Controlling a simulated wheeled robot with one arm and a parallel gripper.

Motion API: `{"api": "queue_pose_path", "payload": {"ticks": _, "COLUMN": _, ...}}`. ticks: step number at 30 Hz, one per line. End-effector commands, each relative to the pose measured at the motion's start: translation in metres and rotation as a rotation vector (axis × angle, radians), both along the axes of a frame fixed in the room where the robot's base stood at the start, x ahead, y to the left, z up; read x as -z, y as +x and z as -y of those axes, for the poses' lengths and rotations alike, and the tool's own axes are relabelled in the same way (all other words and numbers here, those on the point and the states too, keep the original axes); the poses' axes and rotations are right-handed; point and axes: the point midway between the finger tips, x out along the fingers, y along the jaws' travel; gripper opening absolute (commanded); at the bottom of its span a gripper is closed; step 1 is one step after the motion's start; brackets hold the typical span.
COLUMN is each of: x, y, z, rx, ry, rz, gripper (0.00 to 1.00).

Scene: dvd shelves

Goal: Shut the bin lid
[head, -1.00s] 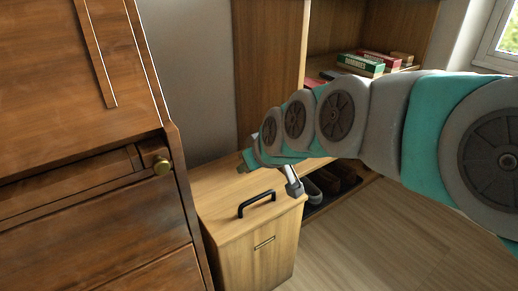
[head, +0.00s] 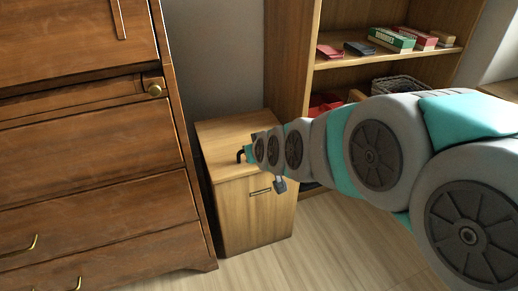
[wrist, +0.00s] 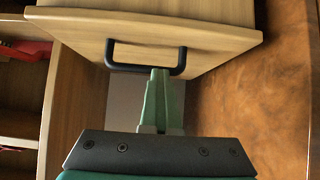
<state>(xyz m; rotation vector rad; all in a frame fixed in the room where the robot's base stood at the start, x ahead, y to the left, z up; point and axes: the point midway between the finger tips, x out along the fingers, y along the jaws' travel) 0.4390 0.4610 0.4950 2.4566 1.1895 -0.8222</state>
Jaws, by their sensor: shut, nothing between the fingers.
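The bin (head: 250,215) is a light wooden box with a slot-like mark on its front, standing between the dark cabinet and the shelf unit. Its lid (head: 222,130) lies about flat on top, with no clear gap visible in the head view; my arm hides part of it. A black handle (head: 240,155) is on the lid, partly hidden by my gripper (head: 249,153). In the wrist view the lid (wrist: 210,36) fills the top, with the whole handle (wrist: 145,68) showing. My gripper (wrist: 160,74) is shut and empty, its green fingertips at the handle bar; contact is unclear.
A dark wooden cabinet (head: 85,150) with brass pulls stands close on the bin's left. The shelf unit (head: 290,60), holding boxed games (head: 395,38) and a basket (head: 398,83), stands behind on the right. Wooden floor (head: 310,240) is clear in front.

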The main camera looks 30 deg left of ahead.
Motion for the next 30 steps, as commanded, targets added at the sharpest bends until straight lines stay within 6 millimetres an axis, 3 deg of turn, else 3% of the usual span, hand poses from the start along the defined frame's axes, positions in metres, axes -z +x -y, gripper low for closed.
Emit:
{"api": "queue_pose_path", "payload": {"ticks": 1, "x": 0.037, "y": -0.009, "z": 0.006, "rx": -0.005, "ry": -0.05, "rz": -0.048, "gripper": 0.0}}
{"api": "queue_pose_path", "payload": {"ticks": 16, "x": 0.048, "y": -0.009, "z": 0.009, "rx": -0.003, "ry": -0.063, "rz": -0.065, "gripper": 0.0}}
{"api": "queue_pose_path", "payload": {"ticks": 20, "x": 0.04, "y": -0.007, "z": 0.01, "rx": -0.002, "ry": -0.058, "rz": -0.061, "gripper": 0.0}}
{"api": "queue_pose_path", "payload": {"ticks": 30, "x": -0.025, "y": 0.001, "z": 0.017, "rx": 0.007, "ry": -0.016, "rz": -0.014, "gripper": 0.0}}
